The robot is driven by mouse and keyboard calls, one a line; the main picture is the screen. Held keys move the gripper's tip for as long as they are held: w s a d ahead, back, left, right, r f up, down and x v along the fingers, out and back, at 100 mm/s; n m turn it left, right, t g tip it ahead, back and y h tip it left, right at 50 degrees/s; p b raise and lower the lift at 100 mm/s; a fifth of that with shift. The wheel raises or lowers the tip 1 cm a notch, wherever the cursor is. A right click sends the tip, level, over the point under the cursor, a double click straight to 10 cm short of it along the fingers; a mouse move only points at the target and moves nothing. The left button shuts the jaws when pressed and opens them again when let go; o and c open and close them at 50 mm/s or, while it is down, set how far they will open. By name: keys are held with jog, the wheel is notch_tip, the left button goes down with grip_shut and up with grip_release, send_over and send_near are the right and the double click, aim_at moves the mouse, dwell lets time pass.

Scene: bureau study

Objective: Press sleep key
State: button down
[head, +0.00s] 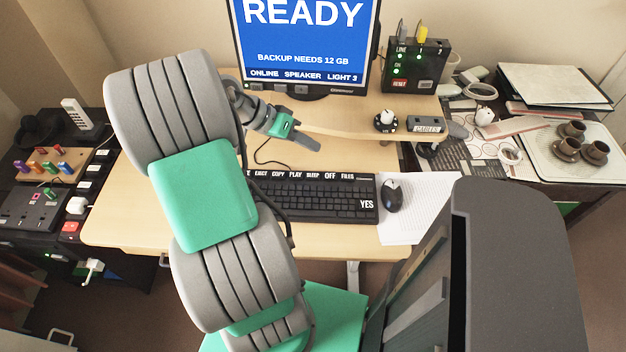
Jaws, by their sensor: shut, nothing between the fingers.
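The black keyboard (330,212) lies on the wooden desk. White labels along its back edge read EJECT, COPY, PLAY, SLEEP, OFF and FILES, and the left end of the row is hidden by my arm. The sleep key (313,175) is in this back row, between PLAY and OFF. My gripper (314,145) is shut and empty, pointing right and downward. In the picture its tip lies just above the SLEEP label, apart from it. The exact height of the tip above the desk cannot be told.
A monitor (306,45) showing READY stands behind on a raised shelf (345,112). A mouse (392,195) on white paper (425,210) is right of the keyboard. A black switch box (416,65) and a CABLES box (425,125) stand at back right. A cable runs behind the keyboard.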

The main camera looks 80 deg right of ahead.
jog(key=b, duration=0.7)
send_over(309, 176)
notch_tip(309, 176, down, 8)
jog(key=shift+r, duration=0.2)
jog(key=shift+f, duration=0.55)
jog(key=shift+b, duration=0.3)
dwell(0.9)
jog(key=shift+f, duration=0.4)
jog(key=shift+f+b, duration=0.45)
jog(key=shift+f, duration=0.05)
dwell(0.4)
jog(key=shift+r+p, duration=0.85)
jog(key=shift+r, duration=0.1)
